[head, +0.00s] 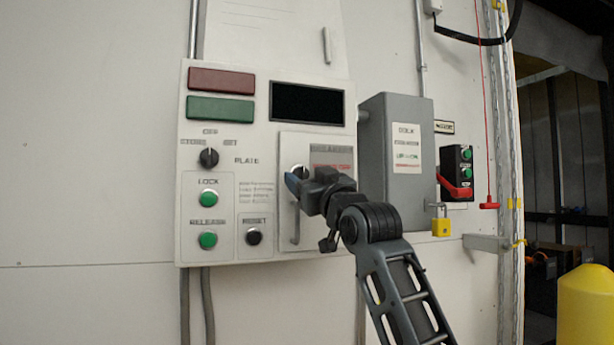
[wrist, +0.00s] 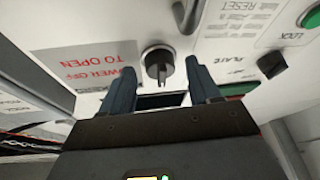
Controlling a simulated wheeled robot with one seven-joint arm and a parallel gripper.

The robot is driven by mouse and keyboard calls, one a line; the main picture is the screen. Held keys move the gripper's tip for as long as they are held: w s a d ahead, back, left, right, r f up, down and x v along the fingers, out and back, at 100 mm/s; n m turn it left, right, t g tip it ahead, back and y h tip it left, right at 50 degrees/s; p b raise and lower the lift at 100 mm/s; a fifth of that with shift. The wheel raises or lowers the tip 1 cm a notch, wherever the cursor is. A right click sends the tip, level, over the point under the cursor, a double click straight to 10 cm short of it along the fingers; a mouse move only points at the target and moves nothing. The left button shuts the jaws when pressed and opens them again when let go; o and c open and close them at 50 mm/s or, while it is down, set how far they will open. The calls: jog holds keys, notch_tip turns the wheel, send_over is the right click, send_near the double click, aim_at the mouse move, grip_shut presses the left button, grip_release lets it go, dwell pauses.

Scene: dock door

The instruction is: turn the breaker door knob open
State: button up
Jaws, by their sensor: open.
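The breaker door (head: 285,220) is a light grey panel at the lower right of the white control box. Its knob (wrist: 159,62) is round and dark with a raised grip bar, seen in the wrist view beside a label with red "TO OPEN" lettering (wrist: 92,65). In the head view the knob (head: 300,172) is partly hidden by my gripper. My gripper (head: 291,184) is in front of the door. In the wrist view its two blue fingertips (wrist: 157,75) are apart, one on either side of the knob, with nothing held; whether they touch it I cannot tell.
The control box (head: 225,160) also carries a selector switch (head: 208,157), green LOCK (head: 208,199) and RELEASE (head: 207,240) buttons and a black RESET button (head: 254,236). A grey dock box (head: 378,130) stands out to the right, with a yellow padlock (head: 441,222) beside it.

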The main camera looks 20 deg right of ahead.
jog(key=shift+w, duration=0.1)
jog(key=shift+c, duration=0.3)
jog(key=c, duration=1)
jog(key=shift+a, duration=0.15)
jog(key=m+h, duration=0.2)
jog(key=m, duration=0.1)
jog(key=m+p, duration=0.1)
jog(key=m, duration=0.1)
jog(key=shift+a+h, duration=0.25)
jog(key=shift+h, duration=0.15)
jog(key=m+h, duration=0.2)
jog(key=m, duration=0.1)
jog(key=m+h, duration=0.2)
jog(key=m, duration=0.2)
jog(key=shift+a, duration=0.15)
jog(key=m+g+h+b, duration=0.1)
jog(key=m, duration=0.2)
jog(key=m+g+h, duration=0.1)
jog(key=m, duration=0.2)
jog(key=shift+a+h+b, duration=0.1)
jog(key=shift+h+b, duration=0.2)
jog(key=shift+b, duration=0.05)
jog(key=shift+r+m+g+h, duration=0.15)
jog(key=shift+m+g+h, duration=0.25)
jog(key=shift+m, duration=1.25)
jog(key=shift+r+m+g+h, duration=0.15)
jog(key=shift+m+g, duration=0.45)
jog(key=shift+m, duration=1.05)
